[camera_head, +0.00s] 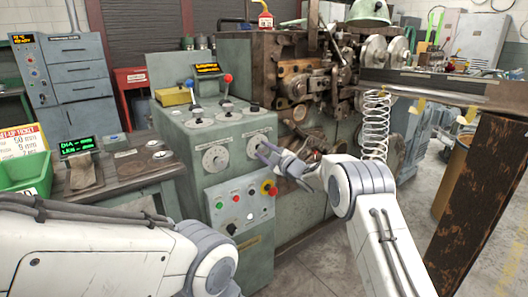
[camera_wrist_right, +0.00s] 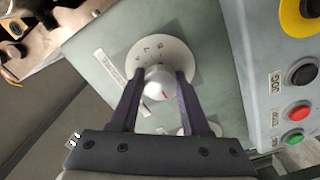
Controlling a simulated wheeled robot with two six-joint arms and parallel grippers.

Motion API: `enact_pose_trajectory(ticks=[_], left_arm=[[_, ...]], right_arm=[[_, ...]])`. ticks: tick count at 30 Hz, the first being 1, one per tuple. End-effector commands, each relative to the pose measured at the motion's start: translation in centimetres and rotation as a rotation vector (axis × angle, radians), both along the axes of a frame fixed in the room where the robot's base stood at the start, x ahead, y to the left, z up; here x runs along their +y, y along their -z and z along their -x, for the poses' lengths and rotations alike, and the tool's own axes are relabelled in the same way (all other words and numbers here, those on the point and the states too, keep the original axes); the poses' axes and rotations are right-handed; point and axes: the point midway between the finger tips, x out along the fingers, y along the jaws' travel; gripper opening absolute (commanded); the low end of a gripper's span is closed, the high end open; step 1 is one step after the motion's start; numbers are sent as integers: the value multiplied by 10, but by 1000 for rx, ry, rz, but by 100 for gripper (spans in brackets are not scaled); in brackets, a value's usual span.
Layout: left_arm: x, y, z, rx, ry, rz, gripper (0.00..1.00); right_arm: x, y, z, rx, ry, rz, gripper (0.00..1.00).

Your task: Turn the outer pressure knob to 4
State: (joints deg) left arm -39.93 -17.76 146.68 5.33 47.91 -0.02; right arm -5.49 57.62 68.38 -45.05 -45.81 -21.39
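The pressure knob my right gripper is at is a pale round knob (camera_wrist_right: 158,82) with a red mark, on a white numbered dial (camera_wrist_right: 178,52). In the head view this is the right-hand of two white dials (camera_head: 257,147) on the green console front. My right gripper (camera_head: 264,148) reaches it from the right. In the right wrist view the purple fingers (camera_wrist_right: 160,76) lie on both sides of the knob and appear to touch it. The dial numbers are too small to read surely. My left arm crosses the lower left; its gripper is out of view.
The other dial (camera_head: 215,158) is just left. Small knobs and levers stand on the console top (camera_head: 232,112). A panel with coloured buttons (camera_head: 240,204) is below. A coil spring (camera_head: 375,125) hangs to the right, near my right arm.

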Motion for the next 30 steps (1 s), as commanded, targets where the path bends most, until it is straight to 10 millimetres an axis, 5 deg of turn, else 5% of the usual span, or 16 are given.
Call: enact_pose_trajectory(ticks=[1,2,14,30], left_arm=[[0,0,0,0,0,0,50],[0,0,0,0,0,0,50],[0,-7,0,0,0,0,50],[0,-40,0,0,0,0,50]], right_arm=[[0,0,0,1,-1,0,11],[0,0,0,1,-1,0,0],[0,-1,0,38,-1,-50,0],[0,-2,0,301,0,-411,0]])
